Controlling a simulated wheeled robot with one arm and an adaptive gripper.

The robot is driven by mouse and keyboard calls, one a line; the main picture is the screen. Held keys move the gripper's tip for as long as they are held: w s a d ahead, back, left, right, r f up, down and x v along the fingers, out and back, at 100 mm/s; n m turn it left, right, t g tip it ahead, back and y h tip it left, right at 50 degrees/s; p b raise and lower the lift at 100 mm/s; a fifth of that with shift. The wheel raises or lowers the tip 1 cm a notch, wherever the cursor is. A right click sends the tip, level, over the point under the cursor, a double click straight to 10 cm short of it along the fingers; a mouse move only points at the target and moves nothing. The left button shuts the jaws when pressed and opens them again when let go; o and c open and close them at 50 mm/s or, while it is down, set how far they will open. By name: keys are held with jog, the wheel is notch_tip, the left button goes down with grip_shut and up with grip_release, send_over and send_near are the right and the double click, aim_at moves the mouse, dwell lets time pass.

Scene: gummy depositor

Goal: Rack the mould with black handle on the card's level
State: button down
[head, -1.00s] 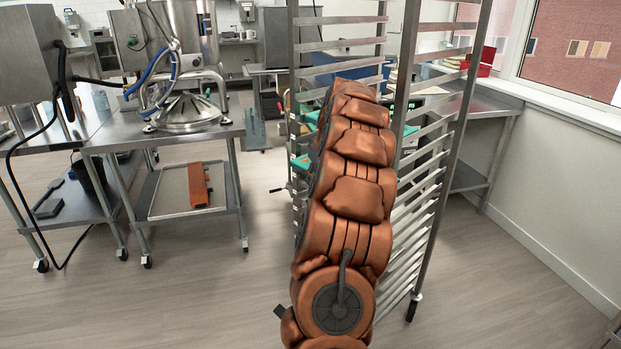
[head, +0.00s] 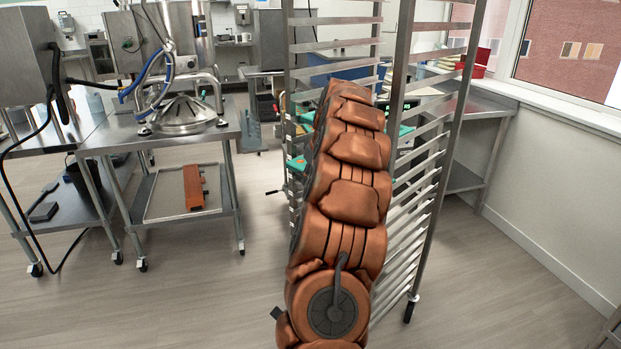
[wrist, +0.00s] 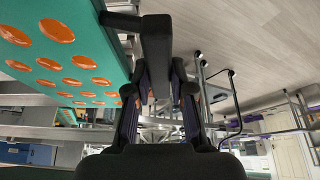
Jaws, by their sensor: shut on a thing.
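A teal mould (wrist: 60,62) with rows of orange filled cavities fills the upper left of the wrist view. Its black handle (wrist: 155,40) runs between the fingers of my gripper (wrist: 157,92), which is shut on it. In the head view my arm hides the gripper and most of the mould; teal parts (head: 299,163) show to the left of the arm, at the rack. The tall metal rack (head: 424,145) with many runners stands in front of me, partly behind my arm. I cannot make out a card on any level.
A steel table (head: 200,137) with a depositor stands at the left, with a tray (head: 166,194) and an orange-brown block (head: 194,187) on its lower shelf. A corner counter (head: 487,106) and wall are at the right. Floor is clear between table and rack.

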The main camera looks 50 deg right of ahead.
jog(key=shift+f, duration=0.1)
jog(key=c, duration=0.9)
grip_release()
jog(key=v, duration=1.2)
jog(key=shift+c, duration=0.4)
